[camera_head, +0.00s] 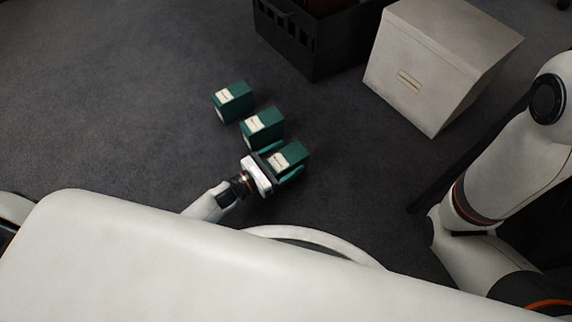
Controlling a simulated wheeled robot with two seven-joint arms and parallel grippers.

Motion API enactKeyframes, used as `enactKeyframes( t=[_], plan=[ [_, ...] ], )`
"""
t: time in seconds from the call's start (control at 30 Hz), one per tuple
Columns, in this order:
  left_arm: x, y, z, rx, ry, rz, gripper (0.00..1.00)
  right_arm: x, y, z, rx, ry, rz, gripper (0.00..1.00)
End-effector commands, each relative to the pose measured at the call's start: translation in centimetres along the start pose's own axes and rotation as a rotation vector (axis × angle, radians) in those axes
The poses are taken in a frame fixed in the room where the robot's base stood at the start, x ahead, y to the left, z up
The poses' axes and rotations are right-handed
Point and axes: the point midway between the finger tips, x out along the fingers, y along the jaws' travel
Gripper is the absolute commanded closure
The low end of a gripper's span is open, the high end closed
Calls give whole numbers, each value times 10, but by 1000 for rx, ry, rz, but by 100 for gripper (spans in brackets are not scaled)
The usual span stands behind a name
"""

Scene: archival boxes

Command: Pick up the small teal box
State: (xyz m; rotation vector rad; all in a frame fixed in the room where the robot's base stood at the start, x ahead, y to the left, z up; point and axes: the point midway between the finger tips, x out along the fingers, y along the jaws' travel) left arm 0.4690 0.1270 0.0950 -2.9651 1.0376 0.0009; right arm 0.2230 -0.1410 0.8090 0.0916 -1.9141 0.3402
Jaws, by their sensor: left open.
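Three small teal boxes with pale labels stand on the dark carpet in a slanting row. The farthest teal box (236,101) is at the upper left, the middle teal box (265,127) is just below it, and the nearest teal box (291,156) is at the lower right. My left gripper (281,165) is at the nearest box, with its open fingers on either side of it. I cannot tell whether the fingers touch the box. My right arm shows at the right edge, but its gripper is not in view.
A large off-white archival box (425,65) stands at the upper right. A black crate (318,45) stands beside it at the top. The carpet to the left of the teal boxes is clear. The middle teal box is close to my left gripper.

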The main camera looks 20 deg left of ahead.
Motion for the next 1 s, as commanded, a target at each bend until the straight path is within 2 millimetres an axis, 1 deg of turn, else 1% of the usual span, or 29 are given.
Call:
enactKeyframes(
  t=[0.07,0.4,0.43,0.63,0.73,0.87,1.0],
  plan=[
    [0,0,0,0,0,0,20,0,0,0,0,0,0,64],
    [-1,0,0,0,0,0,76,0,0,0,0,0,0,64],
    [0,0,-1,0,3,0,77,0,0,0,0,0,0,64],
    [0,0,-2,0,3,0,77,1,0,0,0,1,0,64],
    [0,0,-10,0,3,0,77,7,-2,-3,0,2,0,64],
    [0,0,-34,1,5,0,77,24,-5,-9,0,3,-1,64],
    [0,0,-65,1,4,0,77,46,-10,-17,0,2,0,64]
  ],
)
